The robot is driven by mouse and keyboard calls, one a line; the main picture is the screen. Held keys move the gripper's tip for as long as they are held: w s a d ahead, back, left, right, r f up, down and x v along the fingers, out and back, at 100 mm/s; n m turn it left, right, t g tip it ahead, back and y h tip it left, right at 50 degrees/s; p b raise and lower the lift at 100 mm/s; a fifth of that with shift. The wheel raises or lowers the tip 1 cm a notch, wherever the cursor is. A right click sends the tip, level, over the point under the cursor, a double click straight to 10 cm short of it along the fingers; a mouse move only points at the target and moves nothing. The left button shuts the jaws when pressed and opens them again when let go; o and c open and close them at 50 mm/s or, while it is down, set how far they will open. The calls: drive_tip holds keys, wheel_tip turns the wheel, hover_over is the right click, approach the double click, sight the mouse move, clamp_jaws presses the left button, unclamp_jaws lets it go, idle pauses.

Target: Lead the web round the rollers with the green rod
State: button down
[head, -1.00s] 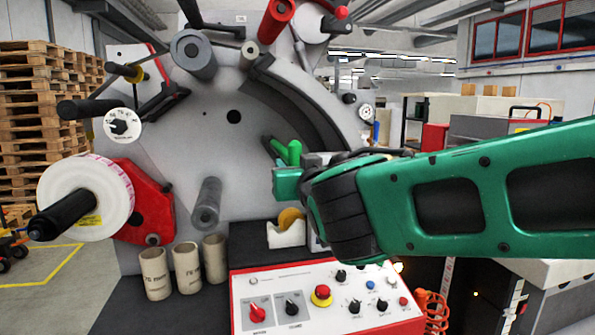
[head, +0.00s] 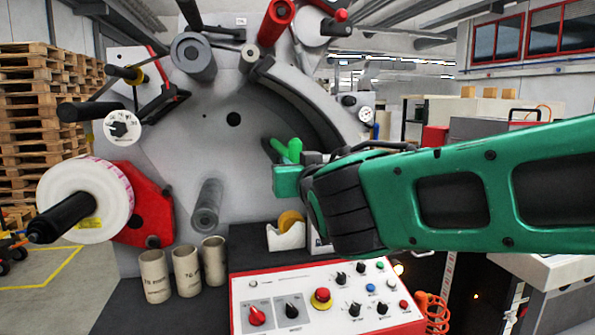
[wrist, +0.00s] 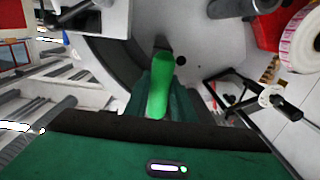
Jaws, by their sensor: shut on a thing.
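My gripper (head: 291,166) is in front of the machine's grey panel, right of centre in the head view. It is shut on the green rod (head: 293,149), which sticks up out of the jaws. In the wrist view the green rod (wrist: 159,85) stands between the jaws, pointing towards the panel. The label roll (head: 85,198), white with pink edges, sits on a black spindle at the left. Several rollers jut from the panel, among them a grey one (head: 207,204) low in the middle and a grey one (head: 193,54) at upper left. I cannot make out a loose web.
A red and white control panel (head: 325,298) lies below my gripper. Three cardboard cores (head: 186,270) and a tape dispenser (head: 287,233) stand on the dark shelf. A red roller (head: 276,22) and a curved dark guide (head: 305,105) are above.

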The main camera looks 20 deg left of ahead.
sight(297, 150)
drive_tip(key=shift+r, duration=1)
drive_tip(key=shift+r, duration=0.2)
drive_tip(key=shift+r, duration=0.4)
drive_tip(key=v, duration=2.7)
idle(0.5)
drive_tip(key=shift+d, duration=0.15)
